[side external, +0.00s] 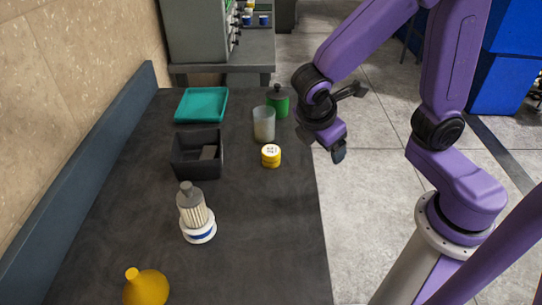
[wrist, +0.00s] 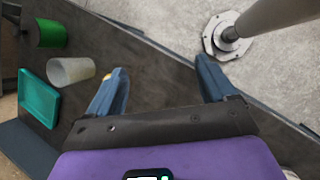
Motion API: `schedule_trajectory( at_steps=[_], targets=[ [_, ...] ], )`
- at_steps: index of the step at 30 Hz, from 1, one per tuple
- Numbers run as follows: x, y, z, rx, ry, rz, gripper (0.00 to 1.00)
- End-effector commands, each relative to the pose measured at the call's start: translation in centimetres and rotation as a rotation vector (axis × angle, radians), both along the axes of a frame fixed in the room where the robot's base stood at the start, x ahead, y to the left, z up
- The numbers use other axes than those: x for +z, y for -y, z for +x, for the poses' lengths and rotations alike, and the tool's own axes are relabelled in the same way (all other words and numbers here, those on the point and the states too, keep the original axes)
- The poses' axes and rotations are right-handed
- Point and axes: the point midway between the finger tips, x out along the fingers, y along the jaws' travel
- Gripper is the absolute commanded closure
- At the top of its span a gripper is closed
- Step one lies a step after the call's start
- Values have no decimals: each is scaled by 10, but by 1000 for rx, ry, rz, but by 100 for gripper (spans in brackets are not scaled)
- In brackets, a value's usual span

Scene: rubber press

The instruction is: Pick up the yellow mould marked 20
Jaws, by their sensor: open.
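The yellow mould (side external: 271,161) is a small round yellow piece with a white top that bears dark marks too small to read for certain. It stands on the dark table near the right edge. In the wrist view only a sliver of yellow (wrist: 106,75) shows beside the left finger, and the rest is hidden. My gripper (side external: 338,152) is to the right of the mould, apart from it, beyond the table's edge in the picture. The wrist view shows its two fingers (wrist: 162,70) spread wide with nothing between them.
A translucent cup (side external: 264,124) and a green container (side external: 279,104) stand just behind the mould. A black box (side external: 182,163), a teal tray (side external: 202,104), a white-and-grey bottle-like item (side external: 196,215) and a yellow flask (side external: 147,289) are also on the table (side external: 270,230). Its front right is clear.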

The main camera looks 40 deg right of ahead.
Motion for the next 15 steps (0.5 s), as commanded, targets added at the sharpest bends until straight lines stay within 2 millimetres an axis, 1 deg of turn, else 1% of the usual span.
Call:
schedule_trajectory(
  at_steps=[1, 6, 12, 15],
  targets=[
    [-4, -5, 14, 28, -6, -62, 16],
    [-11, -17, 59, 127, -26, -268, 16],
    [-23, -32, 105, 236, -65, -503, 16],
    [-28, -38, 122, 281, -84, -601, 16]
  ],
)
